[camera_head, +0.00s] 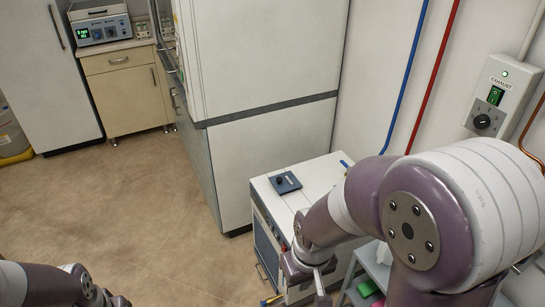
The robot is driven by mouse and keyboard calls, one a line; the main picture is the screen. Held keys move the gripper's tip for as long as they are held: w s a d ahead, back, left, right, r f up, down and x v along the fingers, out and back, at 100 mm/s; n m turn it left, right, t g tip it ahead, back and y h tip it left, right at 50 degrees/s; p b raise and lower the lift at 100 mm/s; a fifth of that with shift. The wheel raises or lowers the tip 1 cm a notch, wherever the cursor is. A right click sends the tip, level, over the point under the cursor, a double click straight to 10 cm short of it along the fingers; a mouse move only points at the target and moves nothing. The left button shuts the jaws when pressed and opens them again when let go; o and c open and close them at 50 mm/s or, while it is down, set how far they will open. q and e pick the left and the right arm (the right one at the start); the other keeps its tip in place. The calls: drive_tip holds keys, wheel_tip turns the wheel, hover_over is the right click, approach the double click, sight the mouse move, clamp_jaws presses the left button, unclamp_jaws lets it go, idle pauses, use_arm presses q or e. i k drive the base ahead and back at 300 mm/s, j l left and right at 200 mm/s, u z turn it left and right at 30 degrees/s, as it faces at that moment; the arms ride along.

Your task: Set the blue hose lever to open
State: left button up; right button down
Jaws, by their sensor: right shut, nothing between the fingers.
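The blue hose (405,75) runs down the white wall and passes behind my right arm. A small blue piece (345,164) shows at the back edge of the white floor unit (318,176); I cannot tell whether it is the lever or part of the hose, nor its setting. My right gripper (321,287) is shut and empty, pointing down in front of the white unit. My left arm comes in at the bottom left; its gripper (117,301) is mostly cut off by the lower edge.
A red hose (436,75) runs beside the blue one. An exhaust switch box (503,97) is on the right wall. A tall white cabinet (265,60) stands behind the unit. A grey cart (372,262) is partly hidden under my right arm. The floor (130,220) at left is clear.

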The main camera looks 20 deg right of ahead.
sight(346, 167)
drive_tip(key=i+j+u, duration=0.35)
drive_tip(key=i+j, duration=0.2)
drive_tip(key=i+j+u, duration=0.3)
drive_tip(key=i+j, duration=0.15)
drive_tip(key=i, duration=0.15)
drive_tip(key=i+z, duration=0.15)
drive_tip(key=z, duration=0.25)
drive_tip(key=i+z, duration=0.2)
drive_tip(key=z, duration=0.2)
drive_tip(key=i+z, duration=0.15)
drive_tip(key=z, duration=0.25)
drive_tip(key=i+j+z, duration=0.1)
drive_tip(key=z, duration=0.3)
drive_tip(key=i+j+z, duration=0.15)
drive_tip(key=z, duration=0.25)
drive_tip(key=i+z, duration=0.15)
drive_tip(key=z, duration=0.3)
drive_tip(key=i+j+z, duration=0.1)
drive_tip(key=z, duration=0.35)
drive_tip(key=i+j+z, duration=0.15)
drive_tip(key=z, duration=0.3)
drive_tip(key=i+j+z, duration=0.2)
drive_tip(key=z, duration=0.3)
drive_tip(key=i+j+z, duration=0.1)
drive_tip(key=z, duration=0.35)
drive_tip(key=j+z, duration=0.45)
drive_tip(key=l, duration=0.1)
